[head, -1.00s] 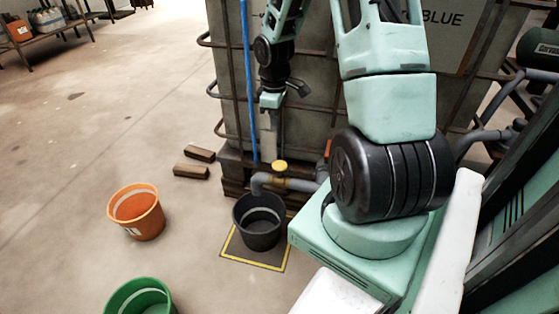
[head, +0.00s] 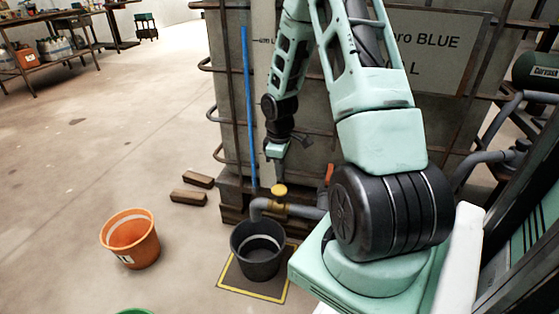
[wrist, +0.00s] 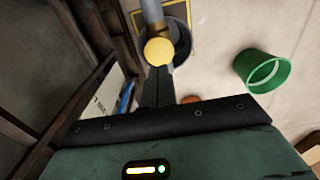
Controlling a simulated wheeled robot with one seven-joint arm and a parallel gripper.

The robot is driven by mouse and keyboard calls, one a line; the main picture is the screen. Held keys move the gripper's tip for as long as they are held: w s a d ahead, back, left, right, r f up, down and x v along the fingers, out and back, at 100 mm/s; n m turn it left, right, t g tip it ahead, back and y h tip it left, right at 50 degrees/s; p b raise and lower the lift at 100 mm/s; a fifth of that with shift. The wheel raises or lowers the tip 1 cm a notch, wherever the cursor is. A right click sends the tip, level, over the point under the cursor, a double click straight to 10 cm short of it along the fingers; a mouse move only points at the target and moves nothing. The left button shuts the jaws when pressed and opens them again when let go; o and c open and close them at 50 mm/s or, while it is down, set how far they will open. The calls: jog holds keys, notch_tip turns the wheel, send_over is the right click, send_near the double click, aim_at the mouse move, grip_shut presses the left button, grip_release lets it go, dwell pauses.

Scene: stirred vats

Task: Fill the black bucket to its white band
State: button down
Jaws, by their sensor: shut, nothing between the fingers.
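The black bucket (head: 257,258) stands upright on a yellow-edged floor square (head: 225,278), under a grey outlet pipe (head: 302,211). Its white band (head: 263,242) shows on the inside wall; I cannot make out a liquid level. A round yellow knob (head: 279,190) sits on the pipe's brass-coloured valve (head: 268,204). My gripper (head: 278,176) is just above the knob, pointing down. In the wrist view my shut, empty fingers (wrist: 158,72) point at the yellow knob (wrist: 159,51), with the bucket (wrist: 181,50) partly hidden behind. I cannot tell whether they touch the knob.
An orange bucket (head: 130,245) stands to the left, and a green bucket (wrist: 262,72) shows in the wrist view. Two wooden blocks (head: 193,188) lie by the large caged tank (head: 232,90). A blue upright tube (head: 249,110) runs along its front.

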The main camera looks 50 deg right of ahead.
aim_at(279, 189)
notch_tip(279, 189, down, 6)
jog(key=shift+r+b, duration=0.2)
jog(key=shift+b, duration=0.75)
